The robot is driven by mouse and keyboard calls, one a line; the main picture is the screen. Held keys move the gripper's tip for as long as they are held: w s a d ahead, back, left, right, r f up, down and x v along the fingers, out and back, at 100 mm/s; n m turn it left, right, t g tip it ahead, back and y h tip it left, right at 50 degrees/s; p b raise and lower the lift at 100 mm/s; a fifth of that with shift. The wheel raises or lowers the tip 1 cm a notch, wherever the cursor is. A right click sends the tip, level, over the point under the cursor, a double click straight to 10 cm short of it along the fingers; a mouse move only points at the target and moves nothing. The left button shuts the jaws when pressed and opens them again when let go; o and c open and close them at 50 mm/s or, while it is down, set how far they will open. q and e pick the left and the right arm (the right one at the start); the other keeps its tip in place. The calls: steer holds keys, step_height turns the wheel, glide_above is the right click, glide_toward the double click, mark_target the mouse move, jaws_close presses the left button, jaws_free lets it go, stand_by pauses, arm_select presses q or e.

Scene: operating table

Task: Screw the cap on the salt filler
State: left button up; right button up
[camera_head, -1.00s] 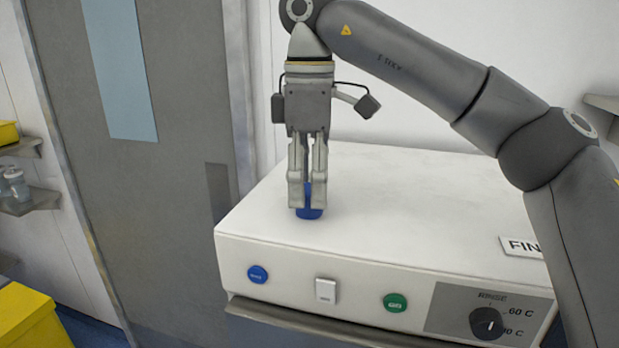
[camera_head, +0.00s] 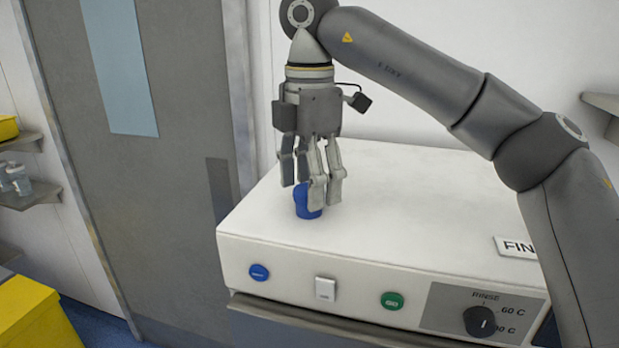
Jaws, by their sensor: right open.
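The blue cap (camera_head: 305,203) sits on the top of the white machine, near its front left edge. Any salt filler opening under the cap is hidden. My right gripper (camera_head: 312,192) points straight down over the cap. Its fingers are spread open around and just above the cap, partly covering it. I cannot tell whether a finger touches it. My left gripper is not in view.
The white machine (camera_head: 420,195) has a blue button, a white switch, a green button and a rinse dial on its front. Its top is clear to the right of the cap. A grey door (camera_head: 160,190) stands at the left. A yellow bin (camera_head: 32,318) is at the lower left.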

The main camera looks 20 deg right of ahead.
steer(key=n+p, duration=0.1)
steer(key=n, duration=0.3)
steer(key=shift+r+p, duration=0.1)
steer(key=shift+p, duration=0.2)
steer(key=n, duration=0.2)
steer(key=shift+n, duration=0.3)
steer(key=c, duration=1)
steer(key=shift+m, duration=1.1)
steer(key=shift+c, duration=0.2)
steer(key=shift+m, duration=0.6)
steer(key=shift+b, duration=0.35)
